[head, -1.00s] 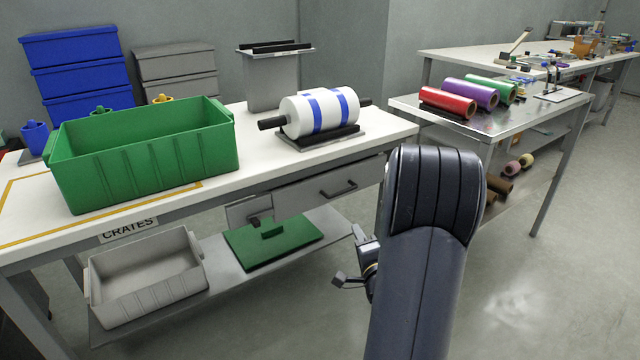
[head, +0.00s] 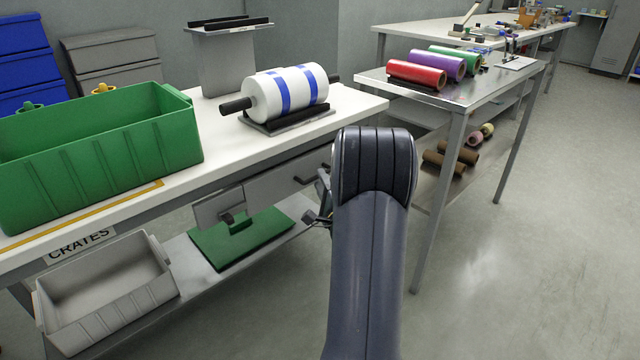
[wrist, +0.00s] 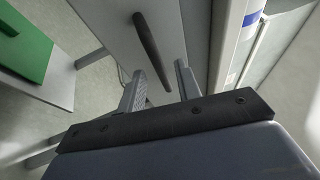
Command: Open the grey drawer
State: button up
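The grey drawer (head: 270,188) sits under the white worktop and looks shut. Its dark bar handle (head: 310,175) is partly hidden by my arm in the head view. In the wrist view the grey drawer front (wrist: 110,22) lies ahead, with the dark handle (wrist: 148,45) running lengthwise. My gripper (wrist: 160,70) is open, its two fingers apart. The near end of the handle shows between the fingers; I cannot tell whether they reach around it. In the head view my gripper (head: 318,210) is beside the drawer, mostly behind my arm.
A white roll with blue bands (head: 285,92) and a green crate (head: 100,150) stand on the worktop. A lower shelf holds a green plate (head: 225,248) and a grey crate (head: 105,285). A metal table (head: 470,95) with coloured rolls stands at right. Floor at right is clear.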

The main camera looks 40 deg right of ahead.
jog(key=shift+w+d+r, duration=0.15)
jog(key=shift+w+d, duration=0.1)
jog(key=shift+w, duration=0.4)
jog(key=shift+c, duration=0.5)
grip_shut()
